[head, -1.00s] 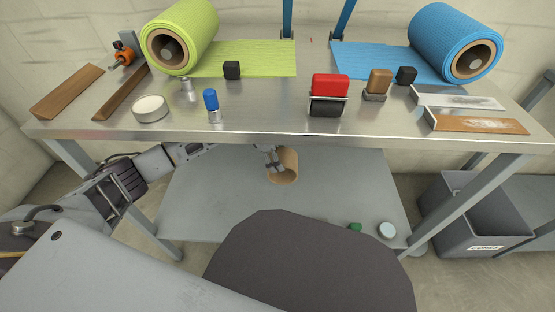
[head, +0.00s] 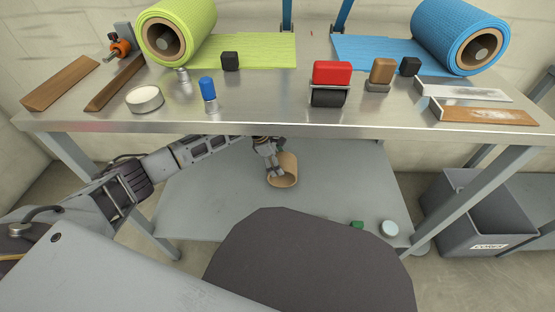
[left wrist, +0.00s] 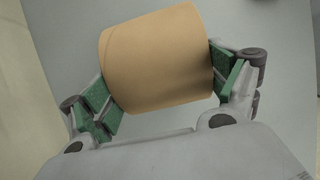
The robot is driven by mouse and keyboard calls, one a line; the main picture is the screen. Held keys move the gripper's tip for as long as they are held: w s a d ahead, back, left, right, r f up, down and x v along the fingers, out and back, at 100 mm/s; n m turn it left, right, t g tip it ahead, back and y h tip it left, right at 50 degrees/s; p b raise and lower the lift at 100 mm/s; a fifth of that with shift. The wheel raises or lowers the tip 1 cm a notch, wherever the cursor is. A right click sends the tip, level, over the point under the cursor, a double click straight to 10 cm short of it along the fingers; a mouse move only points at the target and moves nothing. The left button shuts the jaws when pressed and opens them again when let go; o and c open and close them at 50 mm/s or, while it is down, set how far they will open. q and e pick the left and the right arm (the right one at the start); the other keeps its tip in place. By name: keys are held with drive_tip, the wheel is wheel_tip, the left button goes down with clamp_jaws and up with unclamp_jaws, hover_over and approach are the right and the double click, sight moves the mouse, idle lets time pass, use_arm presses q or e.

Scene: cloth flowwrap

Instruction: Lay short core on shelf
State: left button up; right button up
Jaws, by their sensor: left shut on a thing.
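The short core (head: 284,172) is a tan cardboard tube below the table top, over the grey lower shelf (head: 210,195). My left gripper (head: 272,165) is shut on it, with the arm reaching in under the table edge from the left. In the left wrist view the core (left wrist: 158,58) lies between the green-padded fingers (left wrist: 165,80), one at each side of it. The shelf surface fills the background there. I cannot tell whether the core touches the shelf or hangs just above it. My right gripper is not in view.
The steel table top (head: 250,115) overhangs the shelf and carries a green roll (head: 200,25), a blue roll (head: 440,30) and several tools. A small green object (head: 357,224) and a pale round disc (head: 389,229) are at the shelf's front right. A grey bin (head: 460,225) stands right.

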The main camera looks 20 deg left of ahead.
use_arm(q)
drive_tip(key=shift+f, duration=0.15)
drive_tip(key=shift+f, duration=0.15)
idle(0.5)
drive_tip(key=shift+f, duration=0.25)
drive_tip(key=o, duration=0.6)
drive_tip(key=shift+o, duration=0.8)
drive_tip(key=shift+v, duration=3.75)
drive_tip(key=shift+d, duration=0.1)
